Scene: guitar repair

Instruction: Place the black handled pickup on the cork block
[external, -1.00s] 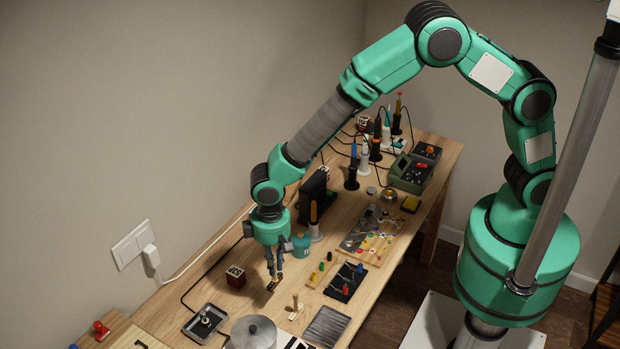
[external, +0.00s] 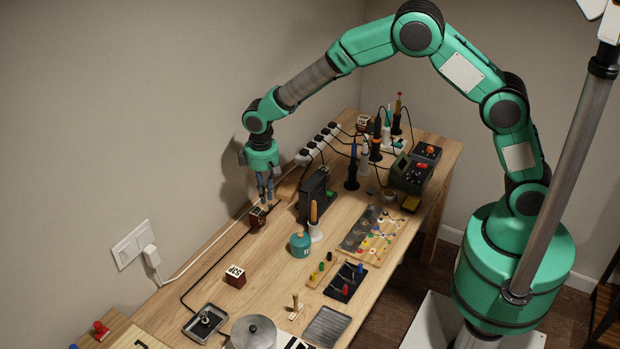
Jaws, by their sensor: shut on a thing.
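My gripper (external: 266,200) points down at the wall side of the bench, shut on a small dark thing (external: 271,207) that looks like the black handled pickup. The held thing is tiny and partly hidden by the fingers. It is close to a small dark red labelled box (external: 257,218); I cannot tell whether they touch. A tan block (external: 288,189), perhaps the cork block, lies just to the right of the gripper, beside the power strip.
A black upright unit (external: 312,195) stands right of the gripper. Another labelled box (external: 235,276) stands toward the near end, with bare wood between.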

